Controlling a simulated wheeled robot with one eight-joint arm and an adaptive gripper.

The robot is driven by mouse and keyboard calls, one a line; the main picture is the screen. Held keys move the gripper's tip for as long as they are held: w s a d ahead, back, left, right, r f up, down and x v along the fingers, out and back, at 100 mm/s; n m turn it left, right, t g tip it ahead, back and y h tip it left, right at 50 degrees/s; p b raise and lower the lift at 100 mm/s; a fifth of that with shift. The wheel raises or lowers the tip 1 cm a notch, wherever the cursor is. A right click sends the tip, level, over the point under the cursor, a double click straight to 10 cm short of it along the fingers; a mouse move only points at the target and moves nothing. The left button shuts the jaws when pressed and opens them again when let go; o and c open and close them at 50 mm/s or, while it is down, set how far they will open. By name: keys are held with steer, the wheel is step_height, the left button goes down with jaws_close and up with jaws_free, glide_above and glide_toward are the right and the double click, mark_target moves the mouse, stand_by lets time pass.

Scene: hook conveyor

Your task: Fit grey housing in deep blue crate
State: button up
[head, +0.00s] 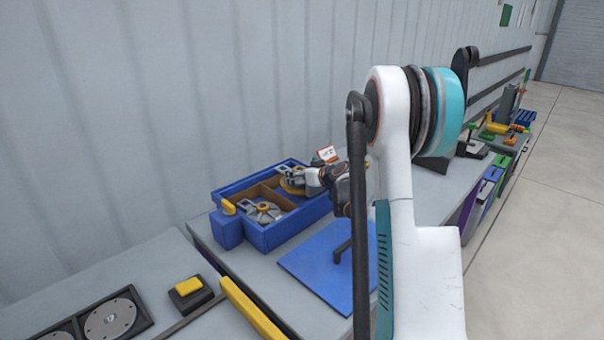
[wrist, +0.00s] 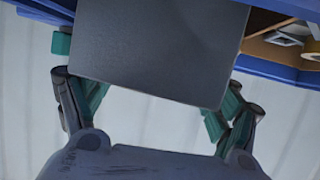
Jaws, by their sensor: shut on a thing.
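The deep blue crate (head: 283,232) stands on the bench by the wall, with brown dividers inside. My gripper (head: 303,181) is at the crate's right part, reaching in from the right. In the wrist view, my gripper (wrist: 152,100) is shut on the grey housing (wrist: 160,48), a flat dark grey face between its teal fingers. The crate's blue rim (wrist: 275,68) shows at the upper right of that view. The held housing is mostly hidden in the head view, so I cannot tell whether it touches the crate floor.
A grey part with a yellow centre (head: 264,211) lies in the crate's left compartment. A yellow-ringed part (head: 291,184) shows near my gripper. A blue mat (head: 325,262) lies in front. A yellow bar (head: 250,308) edges the bench. A small label card (head: 328,154) stands behind.

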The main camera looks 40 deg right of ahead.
mark_target(320, 197)
steer(key=shift+f+b, duration=1.8)
steer(key=shift+f, duration=0.65)
stand_by(0.5)
steer(key=o, duration=1.5)
steer(key=v, duration=1.2)
